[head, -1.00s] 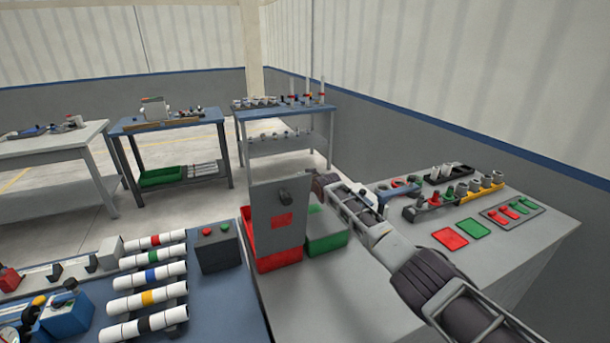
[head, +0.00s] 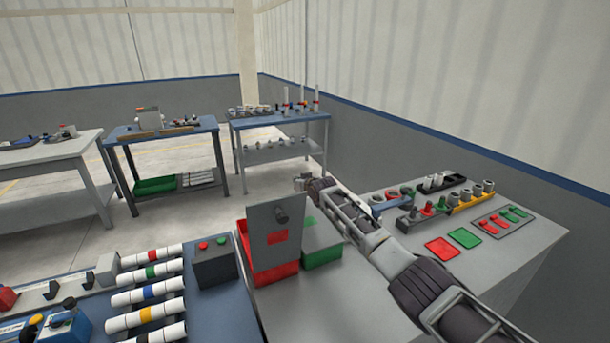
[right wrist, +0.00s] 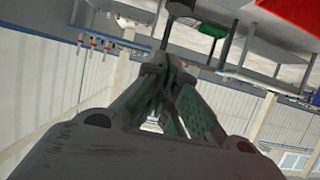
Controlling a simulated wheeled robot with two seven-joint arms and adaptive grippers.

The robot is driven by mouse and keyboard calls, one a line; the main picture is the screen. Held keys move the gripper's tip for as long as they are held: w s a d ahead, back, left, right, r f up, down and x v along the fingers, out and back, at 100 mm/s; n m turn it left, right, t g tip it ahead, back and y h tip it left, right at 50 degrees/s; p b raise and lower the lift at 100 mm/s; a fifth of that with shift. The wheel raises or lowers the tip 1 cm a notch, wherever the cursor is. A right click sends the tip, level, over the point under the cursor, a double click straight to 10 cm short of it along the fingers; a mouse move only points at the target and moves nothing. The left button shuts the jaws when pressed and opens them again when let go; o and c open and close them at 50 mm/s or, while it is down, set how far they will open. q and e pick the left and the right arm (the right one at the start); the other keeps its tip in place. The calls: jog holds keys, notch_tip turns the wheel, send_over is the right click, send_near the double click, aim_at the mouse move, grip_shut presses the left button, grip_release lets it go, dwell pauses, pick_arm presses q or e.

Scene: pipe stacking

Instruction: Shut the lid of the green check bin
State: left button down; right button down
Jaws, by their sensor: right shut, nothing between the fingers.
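The green check bin (head: 322,256) stands on the grey bench, to the right of the red bin. Its grey lid (head: 322,237), with a green label, appears to lie flat across the top; the red bin's raised lid hides its left part. My right gripper (head: 300,184) is above and beyond the bins, apart from the green bin's lid. In the right wrist view its fingers (right wrist: 160,62) are together with nothing between them. My left gripper is not in view.
The red bin (head: 272,272) has its grey lid (head: 272,222) standing upright. A dark box with buttons (head: 214,262) is at its left. Fittings (head: 450,198) and red and green pads stand at the right. Open floor lies behind the bench.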

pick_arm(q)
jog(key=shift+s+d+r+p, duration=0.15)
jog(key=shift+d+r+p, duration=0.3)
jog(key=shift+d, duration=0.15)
pick_arm(e)
jog(key=s+d+r, duration=0.2)
jog(key=s+r, duration=0.4)
jog(key=shift+s+d+r, duration=0.2)
jog(key=shift+s+r, duration=0.05)
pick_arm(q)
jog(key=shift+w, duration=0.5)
pick_arm(e)
jog(key=shift+s, duration=0.1)
